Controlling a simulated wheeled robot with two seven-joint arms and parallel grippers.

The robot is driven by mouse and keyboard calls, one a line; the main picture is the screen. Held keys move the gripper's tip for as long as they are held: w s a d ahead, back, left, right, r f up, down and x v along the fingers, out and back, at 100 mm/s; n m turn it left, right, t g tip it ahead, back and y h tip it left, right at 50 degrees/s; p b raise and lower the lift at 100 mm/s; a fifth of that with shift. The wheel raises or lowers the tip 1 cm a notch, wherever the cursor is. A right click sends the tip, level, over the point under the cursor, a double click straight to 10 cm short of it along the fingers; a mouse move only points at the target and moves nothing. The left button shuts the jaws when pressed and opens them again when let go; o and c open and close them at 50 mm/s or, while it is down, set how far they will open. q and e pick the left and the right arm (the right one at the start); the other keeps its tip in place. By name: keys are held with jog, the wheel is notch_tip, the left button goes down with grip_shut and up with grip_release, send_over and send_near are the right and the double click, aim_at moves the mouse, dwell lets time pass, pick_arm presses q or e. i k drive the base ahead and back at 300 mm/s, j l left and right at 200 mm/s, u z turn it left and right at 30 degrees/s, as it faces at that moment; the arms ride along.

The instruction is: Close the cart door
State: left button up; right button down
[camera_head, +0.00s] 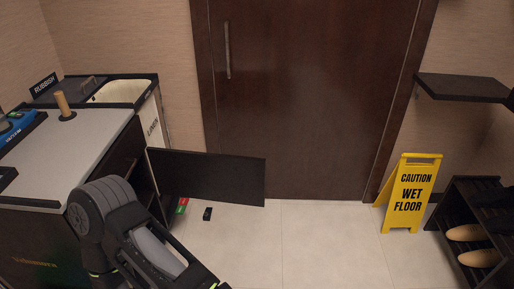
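The cart (72,143) stands at the left, with a pale grey top and dark sides. Its dark cart door (207,177) is a flat panel that stands wide open, sticking out to the right from the cart's side. Dark shelves of the open compartment show partly behind my arm. My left arm reaches in at the lower left, in front of the cart's side, and runs down to the bottom edge. Its gripper is not visible there. My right arm and gripper are not in view.
A small black object (207,214) lies on the floor below the door panel. A yellow wet floor sign (408,194) and a dark shoe rack (478,235) stand at the right. A closed brown room door (310,90) is at the back. The middle floor is clear.

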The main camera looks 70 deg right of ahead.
aim_at(233, 179)
jog(key=k+l, duration=0.1)
jog(key=l, duration=0.3)
jog(key=k+l, duration=0.15)
jog(key=l, duration=0.25)
jog(key=k+l, duration=0.1)
jog(key=l, duration=0.3)
jog(key=k+l, duration=0.1)
jog(key=l, duration=0.35)
jog(key=k+l, duration=0.1)
jog(key=l, duration=0.3)
jog(key=k+l, duration=0.15)
jog(key=l, duration=0.25)
jog(key=k+l, duration=0.1)
jog(key=l, duration=0.3)
jog(key=k+l, duration=0.1)
jog(key=l, duration=0.3)
jog(key=z, duration=0.05)
